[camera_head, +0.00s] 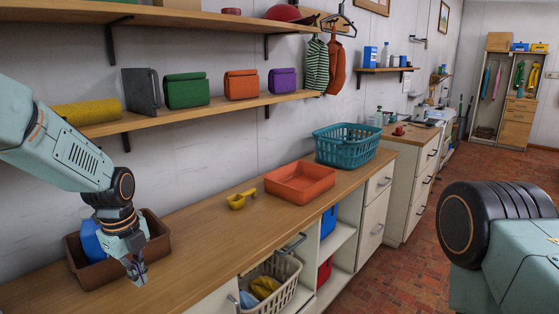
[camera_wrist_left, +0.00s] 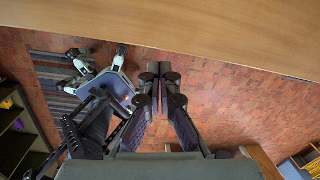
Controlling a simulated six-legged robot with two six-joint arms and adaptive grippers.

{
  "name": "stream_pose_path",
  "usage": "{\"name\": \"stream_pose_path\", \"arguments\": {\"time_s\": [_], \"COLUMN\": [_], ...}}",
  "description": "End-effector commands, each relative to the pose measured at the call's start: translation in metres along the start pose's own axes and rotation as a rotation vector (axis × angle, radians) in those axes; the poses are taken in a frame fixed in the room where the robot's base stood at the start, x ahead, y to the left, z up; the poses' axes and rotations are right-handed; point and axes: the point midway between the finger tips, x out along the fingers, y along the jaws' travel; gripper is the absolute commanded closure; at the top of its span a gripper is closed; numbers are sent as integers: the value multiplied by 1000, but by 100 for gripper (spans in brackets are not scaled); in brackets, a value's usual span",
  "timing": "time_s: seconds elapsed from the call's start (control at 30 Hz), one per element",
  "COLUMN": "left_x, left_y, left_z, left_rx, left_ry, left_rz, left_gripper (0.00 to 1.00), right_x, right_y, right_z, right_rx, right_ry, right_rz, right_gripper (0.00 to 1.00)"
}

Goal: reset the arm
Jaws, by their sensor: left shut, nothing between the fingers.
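My left arm comes in from the left in the head view. My left gripper (camera_head: 136,270) hangs low over the wooden counter (camera_head: 205,238), at the front right of a brown tub (camera_head: 158,246). The left wrist view shows its fingers (camera_wrist_left: 163,88) shut with nothing between them, with the counter's underside or edge above and the tiled floor behind. A blue bottle-like item (camera_head: 92,242) stands in the brown tub, partly hidden by my arm. Part of my right arm shows at the lower right of the head view, but its gripper is out of view.
A yellow scoop (camera_head: 238,201), an orange tray (camera_head: 300,182) and a teal basket (camera_head: 347,146) stand along the counter. Shelves above hold several pouches and a yellow roll (camera_head: 90,112). A laundry basket (camera_head: 272,284) sits below. Tiled floor is open to the right.

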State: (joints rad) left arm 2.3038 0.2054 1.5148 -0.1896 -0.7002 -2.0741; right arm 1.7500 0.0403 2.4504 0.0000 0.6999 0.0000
Motion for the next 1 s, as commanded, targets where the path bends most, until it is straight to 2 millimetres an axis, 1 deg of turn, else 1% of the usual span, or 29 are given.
{"name": "stream_pose_path", "arguments": {"time_s": [0.17, 0.27, 0.33, 0.47, 0.57, 0.67, 0.7, 0.77, 0.87, 0.9, 0.97, 1.0], "left_x": [7, 13, 20, 45, 68, 94, 105, 121, 148, 160, 176, 186], "left_y": [-10, -16, -18, -13, -2, 15, 25, 40, 73, 91, 121, 142], "left_z": [1, -2, -7, -22, -38, -57, -65, -79, -104, -116, -135, -148], "left_rx": [-218, -383, -525, -803, -1017, -1232, -1319, -1449, -1665, -1752, -1883, -1958], "left_ry": [-19, -20, -13, 20, 55, 94, 109, 131, 161, 169, 173, 168], "left_rz": [-77, -136, -182, -248, -280, -299, -301, -302, -290, -278, -254, -233], "left_gripper": [100, 100, 100, 100, 100, 100, 100, 100, 100, 100, 100, 100], "right_x": [0, 0, 0, 2, 5, 8, 10, 12, 16, 19, 22, 25], "right_y": [0, 0, 0, 0, 0, 0, 0, 0, 0, 0, 0, 0], "right_z": [0, 0, 0, 0, 0, 0, 0, 0, 0, 0, 0, 0], "right_rx": [-1, -1, -1, 0, 0, 0, 0, 0, 0, 0, 0, 0], "right_ry": [1, 1, 1, 0, 0, 0, 0, 0, 1, 1, 0, 0], "right_rz": [0, 0, 0, 0, 0, 0, 0, 0, 0, 0, 0, 0], "right_gripper": [60, 60, 60, 60, 60, 60, 60, 60, 60, 60, 60, 60]}}
